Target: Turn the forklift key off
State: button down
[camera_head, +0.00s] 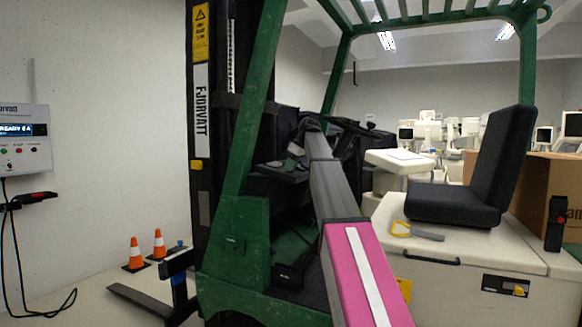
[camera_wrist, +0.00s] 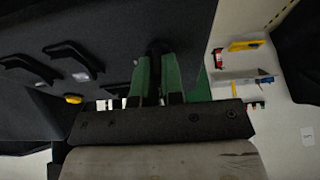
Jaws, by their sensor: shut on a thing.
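The green forklift (camera_head: 233,240) stands in the middle of the head view, with a steering wheel (camera_head: 362,127) and a black seat (camera_head: 480,180). My arm reaches into its cab towards the dark dash. In the wrist view, my gripper (camera_wrist: 158,65) has its two green fingers against the dark dash panel (camera_wrist: 110,25). The fingers are shut on a small dark piece between them, apparently the key (camera_wrist: 156,47). Most of it is hidden by the fingers, so its turn angle cannot be told. In the head view my gripper is small beside the dash and partly hidden.
Dark levers or handles (camera_wrist: 70,55) stick out from the panel left of my gripper in the wrist view. The mast (camera_head: 203,130) and a green roof post (camera_head: 260,90) stand left of my arm. Orange cones (camera_head: 135,253) and a wall charger (camera_head: 22,140) are further left.

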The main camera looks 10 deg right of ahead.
jog(key=c, duration=1.2)
grip_release()
jog(key=shift+c, duration=0.2)
jog(key=v, duration=1)
jog(key=shift+s+d+r, duration=0.15)
jog(key=shift+r, duration=0.2)
